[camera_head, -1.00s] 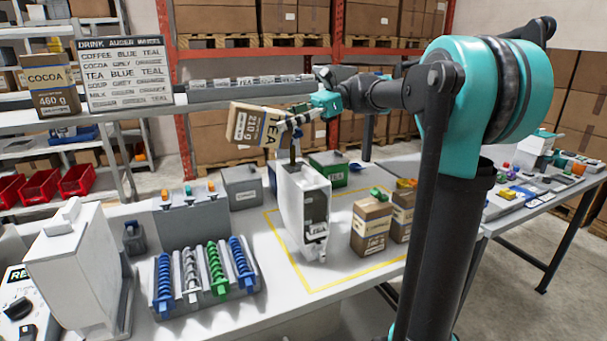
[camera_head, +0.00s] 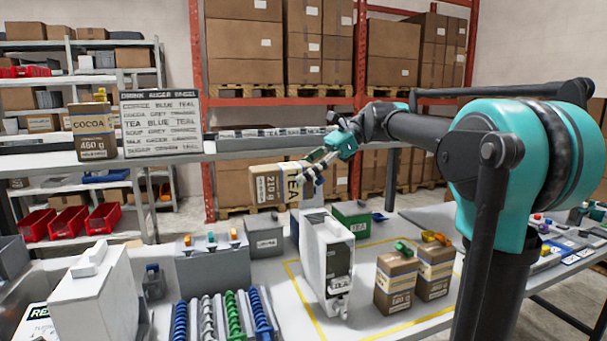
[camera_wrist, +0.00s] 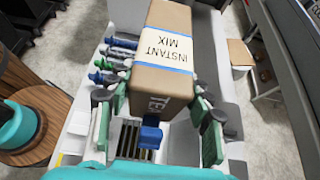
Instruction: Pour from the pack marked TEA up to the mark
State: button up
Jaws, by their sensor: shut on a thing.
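The brown TEA pack (camera_head: 276,186), marked 210 g, lies on its side in the air with its TEA end to the right. My gripper (camera_head: 312,172) is shut on it near that end. The wrist view shows the pack (camera_wrist: 162,82) between the fingers (camera_wrist: 160,125), with a blue spout (camera_wrist: 150,137) at its near end. A white canister (camera_head: 327,258) with a dark window and a front nozzle stands below, just to the right of the pack, apart from it. The fill level and mark in the window are too small to read.
A yellow outline (camera_head: 300,295) surrounds the canister. Two brown packs (camera_head: 397,283) with green and orange tops stand right of it. Coloured augers (camera_head: 222,318) lie left. Grey (camera_head: 264,236) and green (camera_head: 352,222) bins stand behind. A sign (camera_head: 162,123) and COCOA pack (camera_head: 92,130) stand on the shelf.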

jog(key=shift+s+a+r+t+h, duration=0.3)
jog(key=shift+a+r+h, duration=0.15)
jog(key=shift+r+h, duration=0.3)
jog(key=shift+a+r+t+h, duration=0.2)
jog(key=shift+r+t+h, duration=0.15)
jog(key=shift+h, duration=0.4)
jog(key=shift+d+f, duration=0.1)
jog(key=shift+f, duration=0.05)
